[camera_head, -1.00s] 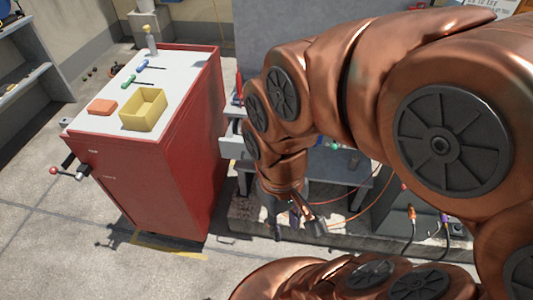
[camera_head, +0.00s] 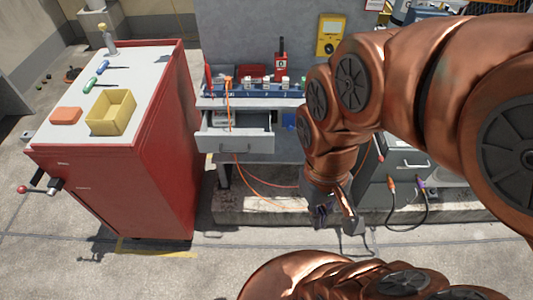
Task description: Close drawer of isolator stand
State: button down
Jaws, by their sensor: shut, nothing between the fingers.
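The isolator stand (camera_head: 290,104) is a grey bench against a grey panel, in the middle of the head view. Its drawer (camera_head: 236,143) sticks out toward me below the top, with a bar handle on its front. The inside of the drawer shows from above. My gripper (camera_head: 335,222) points down, to the right of the drawer and lower in the picture, apart from it. Its fingers are small and partly shaded; they are shut and hold nothing. My copper arm hides the right part of the stand.
A red cabinet (camera_head: 125,190) stands to the left, with a yellow bin (camera_head: 112,112), an orange block (camera_head: 66,116) and screwdrivers on top. An orange cable hangs over the drawer. A grey drawer unit (camera_head: 408,165) with cables stands right. Bare floor lies in front.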

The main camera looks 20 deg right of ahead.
aim_at(252, 133)
jog(key=z, duration=0.05)
jog(key=k, duration=0.5)
jog(key=u, duration=1.25)
